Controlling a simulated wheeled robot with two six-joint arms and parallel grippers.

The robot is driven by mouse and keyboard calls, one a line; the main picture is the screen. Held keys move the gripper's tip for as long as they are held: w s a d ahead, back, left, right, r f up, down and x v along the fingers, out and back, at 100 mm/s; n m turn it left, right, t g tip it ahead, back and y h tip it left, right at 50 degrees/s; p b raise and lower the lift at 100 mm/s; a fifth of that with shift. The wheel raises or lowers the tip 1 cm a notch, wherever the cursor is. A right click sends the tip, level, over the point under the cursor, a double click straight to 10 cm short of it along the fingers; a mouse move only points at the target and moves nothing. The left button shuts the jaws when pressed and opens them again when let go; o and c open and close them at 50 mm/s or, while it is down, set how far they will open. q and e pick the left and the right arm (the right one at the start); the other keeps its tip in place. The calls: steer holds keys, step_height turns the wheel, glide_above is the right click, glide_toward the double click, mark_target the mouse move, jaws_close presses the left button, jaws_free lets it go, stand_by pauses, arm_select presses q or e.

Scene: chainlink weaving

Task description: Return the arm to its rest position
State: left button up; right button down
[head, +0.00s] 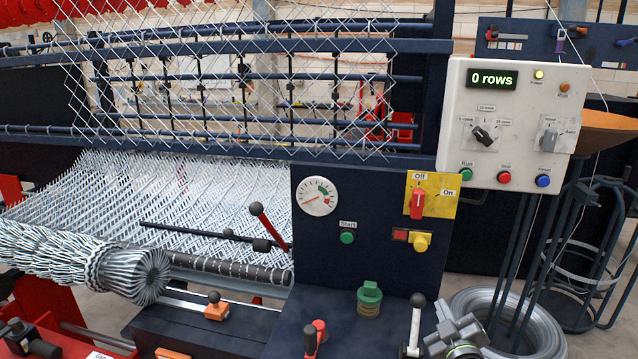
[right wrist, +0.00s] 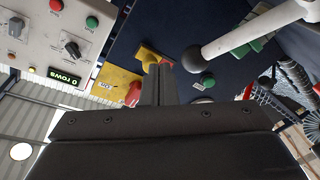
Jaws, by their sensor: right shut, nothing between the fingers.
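My right gripper (head: 452,328) is at the bottom right of the head view, beside a white lever (head: 414,325) with a black ball knob. In the right wrist view its fingers (right wrist: 158,82) are together with nothing between them. The same lever (right wrist: 240,36) crosses the upper right of that view, close to the fingers but apart from them. The navy machine panel (head: 335,260) lies beyond the fingers. My left gripper is not in view.
A control box (head: 503,120) reading "0 rows" is at the right. A red switch (head: 417,204) points to Off. A green knob (head: 369,297) and a red handle (head: 318,330) stand on the machine's ledge. Coiled wire (head: 535,322) lies to the right. Woven mesh (head: 200,210) fills the left.

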steer(key=s+d+f+m+g+h, duration=0.1)
steer(key=s+f+m+g, duration=0.1)
steer(key=s+f+g, duration=0.5)
steer(key=s+d+f+m+g+h, duration=0.1)
steer(key=s+d+f+m, duration=0.3)
steer(key=s, duration=0.8)
steer(key=s+a+f+m+g, duration=0.1)
steer(key=s+g, duration=0.1)
steer(key=s, duration=0.5)
steer(key=s+a+f+g+y, duration=0.1)
steer(key=s+a+g, duration=0.1)
steer(key=s, duration=0.5)
steer(key=s+a+f+m+g, duration=0.1)
steer(key=s+f+g, duration=0.15)
steer(key=s, duration=0.45)
step_height(320, 180, down, 24)
steer(key=d+g, duration=0.1)
steer(key=d, duration=0.1)
steer(key=s+a+f+g+y, duration=0.1)
steer(key=s+f, duration=1.3)
steer(key=f, duration=0.2)
steer(key=shift+s+a+f, duration=0.15)
steer(key=shift+s+a, duration=0.2)
steer(key=shift+a, duration=0.05)
